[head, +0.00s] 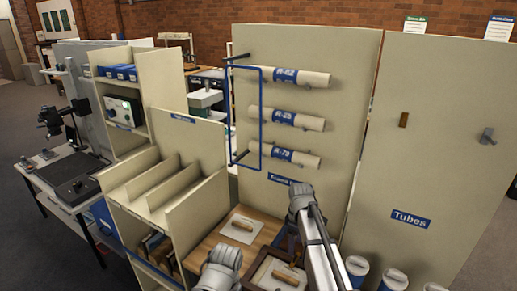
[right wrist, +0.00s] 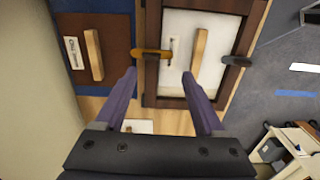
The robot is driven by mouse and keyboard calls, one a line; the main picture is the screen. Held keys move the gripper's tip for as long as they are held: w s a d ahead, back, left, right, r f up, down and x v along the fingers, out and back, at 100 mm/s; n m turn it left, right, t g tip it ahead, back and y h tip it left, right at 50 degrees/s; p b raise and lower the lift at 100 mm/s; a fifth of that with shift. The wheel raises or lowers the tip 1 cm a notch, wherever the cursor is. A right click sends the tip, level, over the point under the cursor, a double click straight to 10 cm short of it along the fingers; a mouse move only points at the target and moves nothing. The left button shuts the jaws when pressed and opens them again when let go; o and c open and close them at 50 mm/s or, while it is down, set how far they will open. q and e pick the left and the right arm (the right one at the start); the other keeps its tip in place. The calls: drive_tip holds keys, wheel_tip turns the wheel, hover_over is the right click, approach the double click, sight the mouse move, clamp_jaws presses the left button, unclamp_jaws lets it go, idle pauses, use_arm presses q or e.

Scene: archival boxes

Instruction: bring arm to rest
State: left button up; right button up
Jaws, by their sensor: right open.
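My right gripper (right wrist: 160,82) is open and empty, its two purple fingers spread apart. In the head view the right gripper (head: 290,242) is partly hidden by my own arm, above the wooden surface. Beyond the fingertips in the right wrist view is a dark wooden frame (right wrist: 190,102) around a white panel with a wooden handle (right wrist: 201,52). A brass-coloured latch (right wrist: 152,54) lies across its left edge. The frame also shows in the head view (head: 258,272). My left gripper is not in view.
A brown panel with a handle (right wrist: 95,55) lies beside the frame. A white panel (head: 232,236) lies on the wooden surface. Rolled tubes (head: 300,77) hang on the upright board behind, near a blue rectangular frame (head: 260,110). An empty divided shelf (head: 150,190) stands left.

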drive_tip(key=s+a+m, duration=0.1)
drive_tip(key=s+a, duration=0.2)
drive_tip(key=s, duration=0.1)
drive_tip(key=s+a+m, duration=0.1)
drive_tip(key=s+a, duration=0.2)
drive_tip(key=s, duration=0.2)
drive_tip(key=s+a+m, duration=0.1)
drive_tip(key=s+a, duration=0.1)
drive_tip(key=s, duration=0.2)
drive_tip(key=shift+s+a+m+h, duration=0.2)
drive_tip(key=shift+a+m+h, duration=0.1)
drive_tip(key=shift+a+h, duration=0.1)
drive_tip(key=s+a+m, duration=0.3)
drive_tip(key=s, duration=0.6)
drive_tip(key=shift+s+a+m, duration=0.2)
drive_tip(key=shift+a+m, duration=0.1)
drive_tip(key=shift+a, duration=0.05)
drive_tip(key=shift+r, duration=0.1)
